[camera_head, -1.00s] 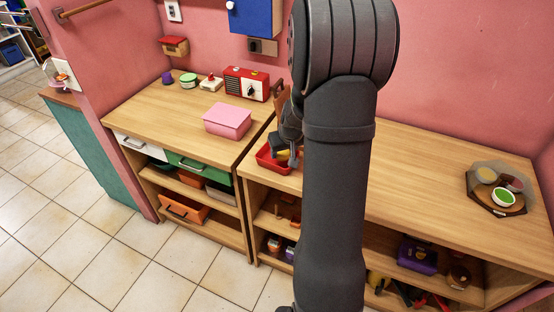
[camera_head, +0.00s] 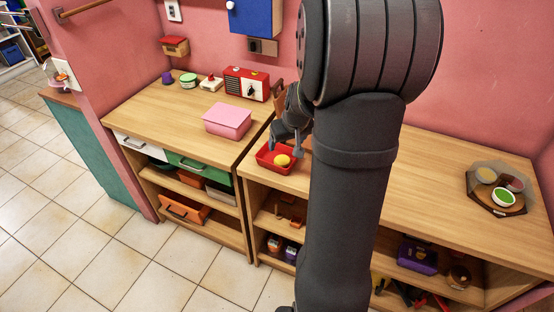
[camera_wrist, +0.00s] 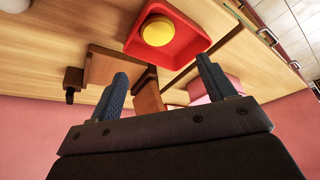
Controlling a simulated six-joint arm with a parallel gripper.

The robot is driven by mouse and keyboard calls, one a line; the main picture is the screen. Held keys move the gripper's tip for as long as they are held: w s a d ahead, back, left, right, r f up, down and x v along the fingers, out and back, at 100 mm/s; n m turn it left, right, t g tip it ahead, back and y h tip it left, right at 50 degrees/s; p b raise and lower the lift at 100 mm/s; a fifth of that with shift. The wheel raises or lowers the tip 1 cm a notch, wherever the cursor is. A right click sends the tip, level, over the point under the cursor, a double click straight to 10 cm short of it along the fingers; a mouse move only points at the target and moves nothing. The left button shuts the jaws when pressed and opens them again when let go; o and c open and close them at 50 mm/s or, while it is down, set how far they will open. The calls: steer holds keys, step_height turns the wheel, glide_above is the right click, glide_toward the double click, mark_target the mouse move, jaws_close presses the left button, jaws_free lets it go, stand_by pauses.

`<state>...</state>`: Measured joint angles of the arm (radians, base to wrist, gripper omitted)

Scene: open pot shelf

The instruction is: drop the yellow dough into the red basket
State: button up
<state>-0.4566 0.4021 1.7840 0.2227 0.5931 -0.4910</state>
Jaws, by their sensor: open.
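The yellow dough (camera_head: 282,160) is a round lump lying inside the red basket (camera_head: 264,163) on the wooden counter. In the wrist view the dough (camera_wrist: 157,31) sits on the floor of the red basket (camera_wrist: 190,42). My gripper (camera_head: 285,147) is above and just behind the basket, with its fingers spread. In the wrist view its two blue-grey fingers (camera_wrist: 162,82) are wide apart with nothing between them in their grip, clear of the dough.
A pink box (camera_head: 227,121) and a red radio (camera_head: 246,84) stand on the left counter. A brown wooden item (camera_wrist: 103,66) is close to my gripper. A tray with small bowls (camera_head: 502,190) is at the far right; the counter before it is clear.

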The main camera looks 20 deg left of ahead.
steer(key=v, duration=1.1)
steer(key=x, duration=1.7)
steer(key=shift+w+a+f, duration=0.1)
steer(key=shift+f, duration=0.1)
